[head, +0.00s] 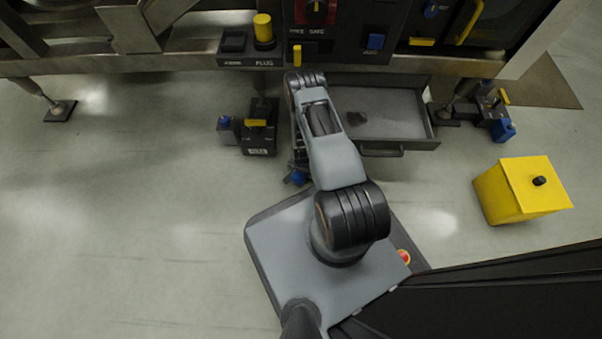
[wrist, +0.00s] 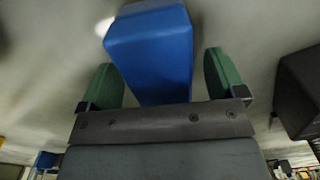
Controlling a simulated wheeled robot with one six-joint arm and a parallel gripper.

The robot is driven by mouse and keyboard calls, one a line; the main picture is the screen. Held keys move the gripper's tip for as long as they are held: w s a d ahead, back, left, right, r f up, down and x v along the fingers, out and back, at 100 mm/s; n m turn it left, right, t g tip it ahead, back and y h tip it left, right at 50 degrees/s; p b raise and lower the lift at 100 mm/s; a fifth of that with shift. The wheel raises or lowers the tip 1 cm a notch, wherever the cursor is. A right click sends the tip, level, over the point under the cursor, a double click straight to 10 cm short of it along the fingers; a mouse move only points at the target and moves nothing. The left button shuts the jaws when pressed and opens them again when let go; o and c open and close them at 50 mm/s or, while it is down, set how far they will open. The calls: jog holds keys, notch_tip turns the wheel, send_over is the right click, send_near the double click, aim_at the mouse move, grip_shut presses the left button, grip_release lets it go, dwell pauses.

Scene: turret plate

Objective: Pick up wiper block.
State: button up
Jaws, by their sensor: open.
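A blue block (wrist: 152,55), which appears to be the wiper block, fills the upper middle of the wrist view. My gripper (wrist: 162,76) is open, with one green finger on each side of the block's near end. A gap shows on both sides, so neither finger visibly touches it. In the head view a small blue patch (head: 297,178) shows beside my forearm, probably the same block. My arm hides most of the gripper there.
An open grey drawer (head: 385,128) is right of my arm. A black box with a yellow top (head: 257,136) stands to the left. A yellow bin (head: 522,190) stands at the right. The control panel (head: 335,35) is above. Floor at the left is clear.

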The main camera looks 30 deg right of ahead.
jog(key=c, duration=1.1)
jog(key=shift+r, duration=0.1)
